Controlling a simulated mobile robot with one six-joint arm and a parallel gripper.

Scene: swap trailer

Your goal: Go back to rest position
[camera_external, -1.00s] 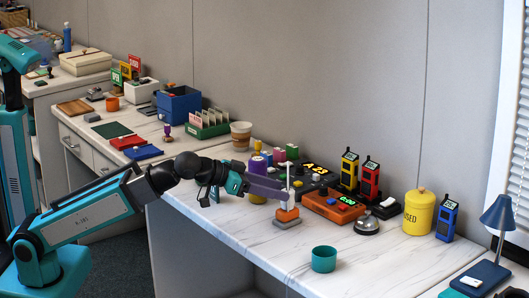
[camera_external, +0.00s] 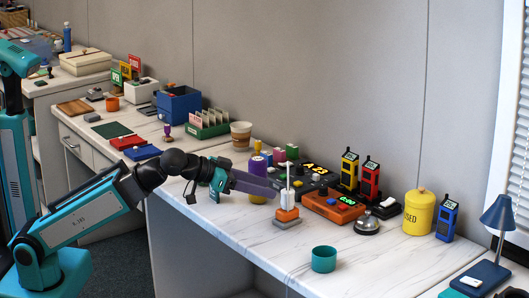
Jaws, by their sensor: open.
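My gripper (camera_external: 272,188) is at the end of my black and teal arm, above the marble-look counter (camera_external: 200,222). Its purple-grey fingers point right and appear empty. The fingertips are just left of an orange and grey block with a white upright rod (camera_external: 288,213). A small gap seems to show between the fingertips and the rod.
A teal cup (camera_external: 324,259) stands near the front edge. An orange device (camera_external: 334,206), a silver bell (camera_external: 367,222) and a yellow canister (camera_external: 419,213) stand to the right. A paper cup (camera_external: 241,135) and a green card tray (camera_external: 208,124) are behind the arm.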

